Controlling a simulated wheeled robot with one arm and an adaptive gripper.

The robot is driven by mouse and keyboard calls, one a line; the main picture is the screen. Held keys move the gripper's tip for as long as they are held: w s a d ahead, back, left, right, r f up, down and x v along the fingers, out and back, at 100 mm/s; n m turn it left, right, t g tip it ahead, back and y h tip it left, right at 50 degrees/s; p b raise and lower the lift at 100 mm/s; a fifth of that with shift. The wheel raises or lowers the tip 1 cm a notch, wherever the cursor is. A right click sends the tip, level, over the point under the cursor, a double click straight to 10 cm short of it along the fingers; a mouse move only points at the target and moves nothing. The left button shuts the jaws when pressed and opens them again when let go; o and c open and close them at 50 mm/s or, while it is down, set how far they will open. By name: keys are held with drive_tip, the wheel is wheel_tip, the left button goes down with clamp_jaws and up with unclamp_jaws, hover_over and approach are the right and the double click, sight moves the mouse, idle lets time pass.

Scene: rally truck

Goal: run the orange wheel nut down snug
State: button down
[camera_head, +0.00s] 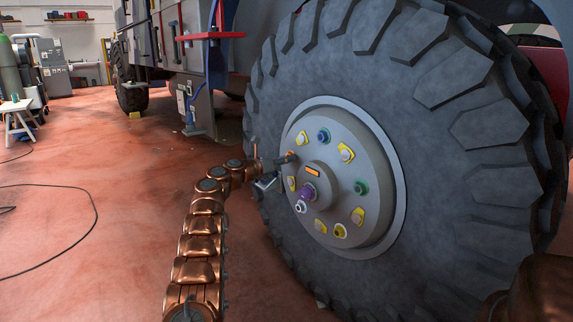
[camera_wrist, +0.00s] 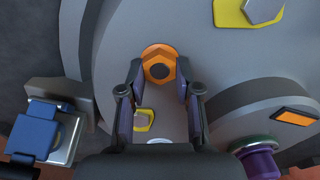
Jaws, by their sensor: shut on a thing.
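The orange wheel nut (camera_wrist: 160,53) sits on the grey wheel hub (camera_wrist: 200,40), with a dark round centre facing the wrist camera. My gripper (camera_wrist: 159,72) is shut on it, one fingertip at each side. In the head view my gripper (camera_head: 284,160) reaches the hub's upper left from the left, and only a sliver of orange nut (camera_head: 291,153) shows beside it. How far the nut's back face is from the hub is hidden.
Other nuts ring the hub: a blue one (camera_head: 323,137), a green one (camera_head: 361,187), a purple one (camera_head: 307,193), a white one (camera_head: 301,207) and several with yellow pointers. An orange label (camera_head: 313,171) marks the raised centre. The large tyre (camera_head: 450,150) surrounds the hub. Floor at left is open.

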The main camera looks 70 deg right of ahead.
drive_tip(key=shift+m, duration=0.6)
drive_tip(key=shift+w+b, duration=0.1)
drive_tip(key=shift+b, duration=0.2)
drive_tip(key=c, duration=1)
unclamp_jaws()
drive_tip(key=shift+c, duration=0.2)
drive_tip(key=shift+o, duration=1.2)
drive_tip(key=shift+a, duration=0.1)
drive_tip(key=v, duration=1.1)
drive_tip(key=shift+w+a, duration=0.15)
drive_tip(key=shift+a, duration=0.2)
